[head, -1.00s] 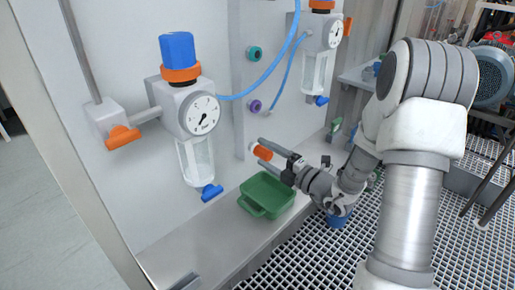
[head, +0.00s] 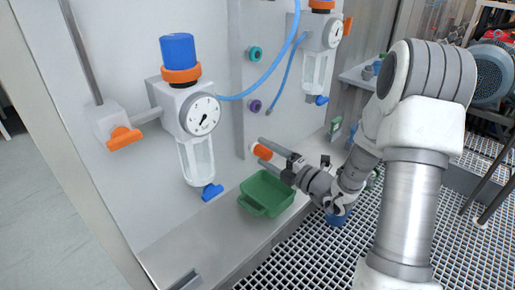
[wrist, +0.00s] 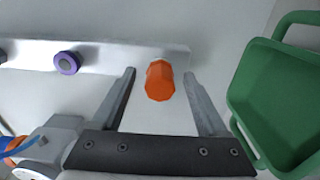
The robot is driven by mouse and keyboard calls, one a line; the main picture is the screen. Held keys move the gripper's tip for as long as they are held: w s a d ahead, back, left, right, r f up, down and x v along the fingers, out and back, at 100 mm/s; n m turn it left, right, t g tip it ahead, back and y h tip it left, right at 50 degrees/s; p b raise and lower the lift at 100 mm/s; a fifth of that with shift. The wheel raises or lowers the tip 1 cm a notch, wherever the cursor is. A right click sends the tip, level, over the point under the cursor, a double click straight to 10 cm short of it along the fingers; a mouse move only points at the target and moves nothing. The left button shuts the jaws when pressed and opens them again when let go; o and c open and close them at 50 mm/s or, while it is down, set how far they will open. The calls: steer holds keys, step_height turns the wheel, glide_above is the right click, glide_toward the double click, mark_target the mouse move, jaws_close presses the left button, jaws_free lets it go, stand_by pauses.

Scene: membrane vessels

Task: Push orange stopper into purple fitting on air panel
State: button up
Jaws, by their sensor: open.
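The orange stopper (head: 263,152) lies between the two fingers of my gripper (head: 261,149), close to the white panel. In the wrist view the stopper (wrist: 160,82) sits midway between the open fingers, with a gap on each side. I cannot tell what it rests on. The purple fitting (head: 255,106) is a ring with a dark centre on the panel, above the stopper in the head view. In the wrist view the purple fitting (wrist: 67,63) is to the left of the left finger, apart from the stopper. Nothing is pushed into it.
A green tray (head: 268,209) is on the ledge below my gripper; it shows at the right of the wrist view. A teal fitting (head: 254,54) sits above the purple one. Gauge units (head: 190,108) and a blue hose (head: 268,82) are on the panel nearby.

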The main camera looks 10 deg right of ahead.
mark_target(270, 156)
jaws_close()
stand_by(0.3)
steer(key=shift+s+d, duration=0.1)
steer(key=shift+p+v, duration=1.1)
steer(key=shift+v, duration=1.75)
